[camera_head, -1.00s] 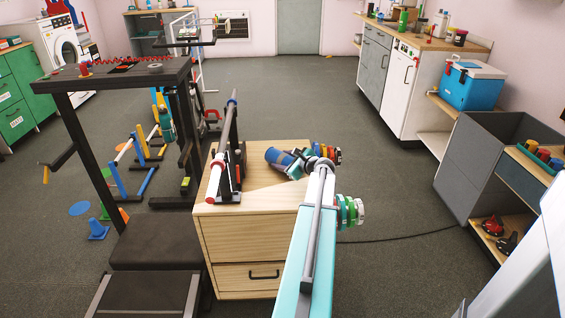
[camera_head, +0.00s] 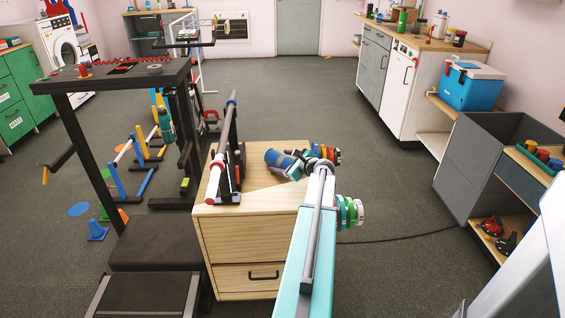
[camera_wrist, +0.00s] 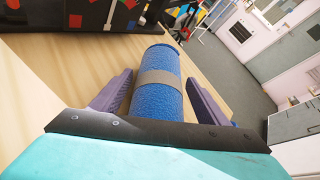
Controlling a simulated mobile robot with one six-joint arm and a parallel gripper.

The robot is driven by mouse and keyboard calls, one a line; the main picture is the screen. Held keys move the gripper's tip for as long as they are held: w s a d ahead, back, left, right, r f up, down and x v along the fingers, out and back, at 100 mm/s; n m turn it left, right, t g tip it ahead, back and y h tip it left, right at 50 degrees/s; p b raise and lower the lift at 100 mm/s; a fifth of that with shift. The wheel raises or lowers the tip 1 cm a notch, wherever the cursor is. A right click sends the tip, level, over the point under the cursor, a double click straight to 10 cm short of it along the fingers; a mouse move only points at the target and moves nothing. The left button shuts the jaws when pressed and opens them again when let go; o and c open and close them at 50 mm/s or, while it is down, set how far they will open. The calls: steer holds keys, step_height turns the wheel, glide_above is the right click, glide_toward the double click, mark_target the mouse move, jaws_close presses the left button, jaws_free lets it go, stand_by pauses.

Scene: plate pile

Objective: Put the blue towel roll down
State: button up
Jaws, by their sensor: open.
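The blue towel roll (camera_wrist: 158,85) has a beige band around its middle and lies on its side on the wooden cabinet top (camera_wrist: 55,65). In the head view the roll (camera_head: 278,158) shows on the right part of the cabinet top (camera_head: 262,196), just beyond my gripper (camera_head: 296,166). In the wrist view my gripper (camera_wrist: 158,92) is open, with one purple-grey finger on each side of the roll and a gap on both sides. The near end of the roll is hidden behind the gripper's dark palm bar.
A black rack with a red-and-white bar (camera_head: 216,176) stands on the cabinet top to the left of the roll. A dark exercise frame (camera_head: 125,72) is left of the cabinet. A grey bin (camera_head: 480,165) stands at the right.

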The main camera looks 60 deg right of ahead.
steer(key=v, duration=1.1)
steer(key=shift+s+a+r+p, duration=0.15)
steer(key=shift+s+a+p, duration=0.05)
steer(key=shift+s+p, duration=0.15)
stand_by(0.4)
